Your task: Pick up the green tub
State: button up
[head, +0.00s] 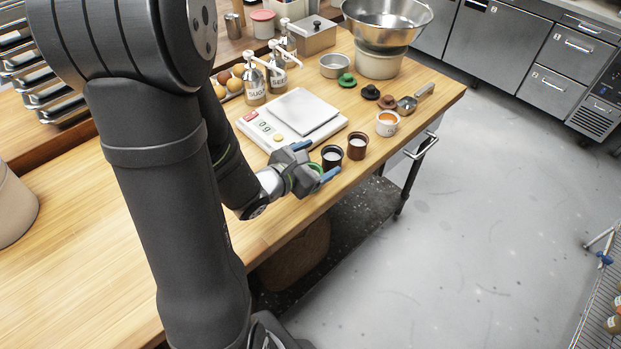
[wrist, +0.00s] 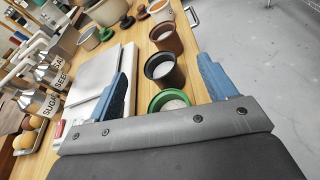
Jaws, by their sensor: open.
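The green tub (wrist: 170,101) stands on the wooden counter, open-topped with pale contents, between my gripper's blue fingers in the wrist view. Its near side is hidden behind the gripper body. In the head view only a bit of the green tub (head: 314,168) shows between the fingers. My gripper (head: 316,160) is open and empty; it also shows in the wrist view (wrist: 164,68). A black tub (wrist: 163,70) stands just beyond the green one, close to it. A brown tub (wrist: 166,38) and a white tub with orange contents (head: 387,123) stand further along the row.
A digital scale (head: 292,119) lies left of the tubs. Pump bottles (head: 254,86) stand behind it. Green (head: 347,80), black (head: 371,92) and brown lids (head: 387,102), a measuring cup (head: 407,104) and a steel bowl (head: 388,22) are further back. The counter edge is close on the right.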

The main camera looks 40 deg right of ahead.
aim_at(315, 169)
jog(key=a+f+n+t, duration=0.1)
jog(key=a+n, duration=0.1)
jog(key=a+f+n+t+y, duration=0.1)
jog(key=a+n, duration=0.1)
jog(key=a+f+n+t+y, duration=0.1)
jog(key=n, duration=0.1)
jog(key=shift+s+a+f, duration=0.1)
jog(key=shift+s+a, duration=0.2)
jog(key=shift+a, duration=0.1)
jog(key=shift+x, duration=3.7)
jog(key=shift+w, duration=0.1)
jog(key=c, duration=1.1)
